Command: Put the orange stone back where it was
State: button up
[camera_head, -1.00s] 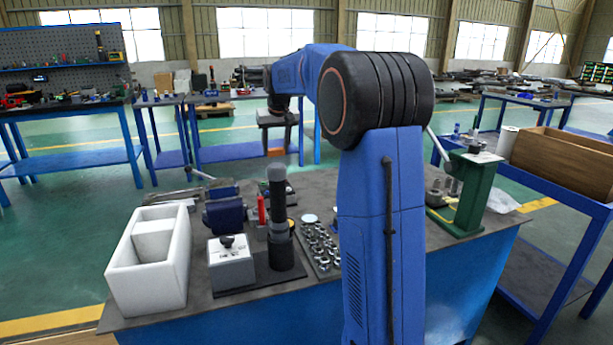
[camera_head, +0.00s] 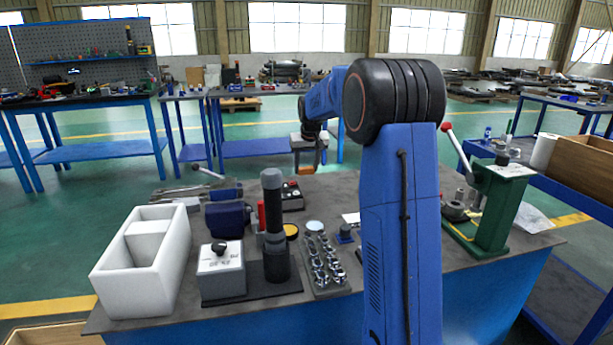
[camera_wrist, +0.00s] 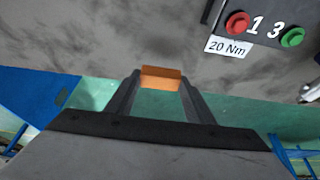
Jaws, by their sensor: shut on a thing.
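The orange stone (camera_wrist: 161,77) is a small flat-sided block between the fingertips of my gripper (camera_wrist: 160,84) in the wrist view. My gripper is shut on it. In the camera_head view the stone (camera_head: 308,168) shows small and partly covered below my gripper (camera_head: 307,160). It is held in the air near the back edge of the grey workbench (camera_head: 335,190). Below and beyond the stone, the wrist view shows bench top and green floor. No empty place can be clearly recognised as the stone's own.
A control box (camera_head: 292,196) with buttons stands near my gripper. A white two-part bin (camera_head: 120,285), a grey box (camera_head: 221,275), a dark upright cylinder (camera_head: 275,225) and a socket tray (camera_head: 330,285) stand nearer. A green press (camera_head: 496,205) stands at right. Bare bench lies around the control box.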

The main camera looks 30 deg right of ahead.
aim_at(306, 172)
jog(key=shift+f, duration=1.75)
jog(key=shift+f, duration=0.1)
jog(key=o, duration=1)
jog(key=v, duration=1.2)
jog(key=shift+a, duration=0.1)
